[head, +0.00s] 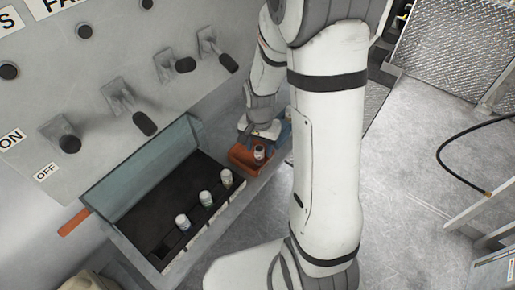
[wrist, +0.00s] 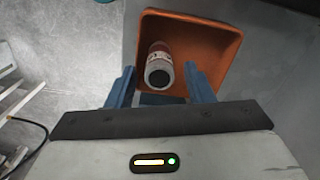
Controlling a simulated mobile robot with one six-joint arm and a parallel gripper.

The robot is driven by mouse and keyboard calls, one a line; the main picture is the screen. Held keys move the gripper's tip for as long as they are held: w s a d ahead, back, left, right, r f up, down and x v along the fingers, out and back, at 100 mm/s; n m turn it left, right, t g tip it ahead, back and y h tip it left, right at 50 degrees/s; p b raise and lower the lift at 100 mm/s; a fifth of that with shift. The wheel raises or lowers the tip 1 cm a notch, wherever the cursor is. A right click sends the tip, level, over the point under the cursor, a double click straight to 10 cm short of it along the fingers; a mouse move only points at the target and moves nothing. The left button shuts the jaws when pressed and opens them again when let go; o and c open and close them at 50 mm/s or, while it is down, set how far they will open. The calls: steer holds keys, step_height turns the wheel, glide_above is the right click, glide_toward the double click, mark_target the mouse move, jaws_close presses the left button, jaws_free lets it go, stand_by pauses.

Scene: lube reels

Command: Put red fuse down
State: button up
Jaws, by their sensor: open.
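The red fuse (wrist: 158,52), a short cylinder with a red and white label and a dark round end, is inside the orange bin (wrist: 222,40) in the wrist view. In the head view the fuse (head: 259,152) shows in the orange bin (head: 238,156), with its light top visible. My gripper (wrist: 159,70) is open, with one blue finger on each side of the fuse and visible gaps between. In the head view my gripper (head: 262,130) is over the bin, partly hidden by my arm.
A black tray box (head: 160,208) with a raised clear lid (head: 140,172) holds three white-topped fuses (head: 206,198) along its right side. A grey panel with several levers (head: 120,95) stands behind it. A blue bin (head: 286,130) is partly hidden beside the orange one.

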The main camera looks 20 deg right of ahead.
mark_target(259, 148)
step_height(259, 148, up, 11)
steer(key=s+r+n+t, duration=0.1)
steer(key=s+r+n, duration=0.3)
steer(key=s, duration=0.2)
steer(key=s+a+r+n+t, duration=0.1)
steer(key=s+r+n, duration=0.2)
steer(key=s, duration=0.4)
steer(key=shift+s+r+n+t, duration=0.3)
steer(key=shift+r+n+t, duration=0.1)
steer(key=shift+r, duration=0.35)
